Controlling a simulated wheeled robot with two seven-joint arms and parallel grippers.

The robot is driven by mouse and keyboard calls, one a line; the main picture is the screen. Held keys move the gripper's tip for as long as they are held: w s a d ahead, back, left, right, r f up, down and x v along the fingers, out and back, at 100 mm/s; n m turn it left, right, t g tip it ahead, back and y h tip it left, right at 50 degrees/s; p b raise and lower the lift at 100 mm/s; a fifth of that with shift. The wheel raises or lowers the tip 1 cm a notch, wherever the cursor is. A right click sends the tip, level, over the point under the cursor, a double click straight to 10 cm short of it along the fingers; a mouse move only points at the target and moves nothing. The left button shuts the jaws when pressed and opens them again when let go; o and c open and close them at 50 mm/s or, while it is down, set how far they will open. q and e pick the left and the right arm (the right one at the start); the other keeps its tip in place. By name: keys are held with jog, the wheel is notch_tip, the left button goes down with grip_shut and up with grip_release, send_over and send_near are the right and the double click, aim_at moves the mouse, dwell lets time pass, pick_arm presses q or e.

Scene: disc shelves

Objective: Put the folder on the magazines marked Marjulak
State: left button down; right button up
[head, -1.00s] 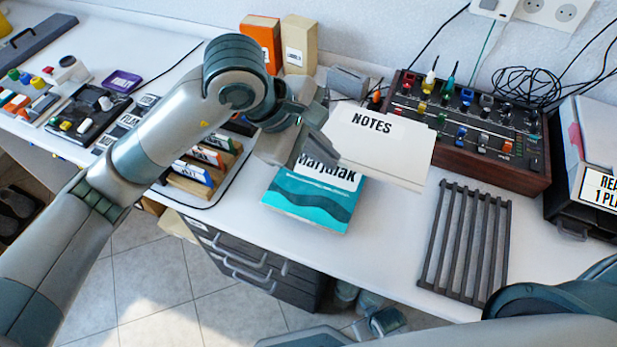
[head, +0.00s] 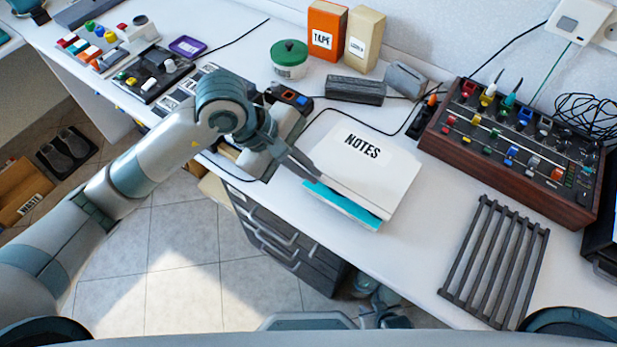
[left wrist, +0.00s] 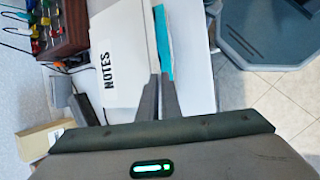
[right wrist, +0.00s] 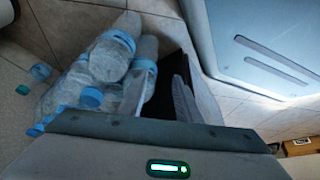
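The folder (head: 368,160) is white with a label reading NOTES. It lies over the magazines (head: 342,204), whose teal cover shows as a strip along the folder's front edge. Their Marjulak name is covered now. My left gripper (head: 308,172) is at the folder's left front edge. In the left wrist view its fingers (left wrist: 159,78) are close together on the edge of the folder (left wrist: 115,60), with the teal strip (left wrist: 163,40) just beyond. Whether the folder rests fully on the magazines is hard to tell. My right gripper (right wrist: 157,72) is open and empty, low near floor bottles.
A dark slatted rack (head: 495,262) lies right of the folder. A wooden-sided mixer (head: 510,150) stands behind it. A grey block (head: 355,89), an orange box (head: 326,30) and a green-lidded tub (head: 289,60) stand at the back. Plastic bottles (right wrist: 110,55) are on the floor.

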pick_arm(q)
jog(key=shift+f+p, duration=0.45)
jog(key=shift+f, duration=1.55)
jog(key=c, duration=2.4)
grip_release()
jog(key=o, duration=0.4)
pick_arm(e)
jog(key=shift+w+a+r+t, duration=0.2)
jog(key=shift+w+a, duration=0.1)
jog(key=shift+w, duration=0.1)
jog(key=shift+w+a+r+t, duration=0.15)
jog(key=shift+w+a+t, duration=0.1)
jog(key=shift+w, duration=0.15)
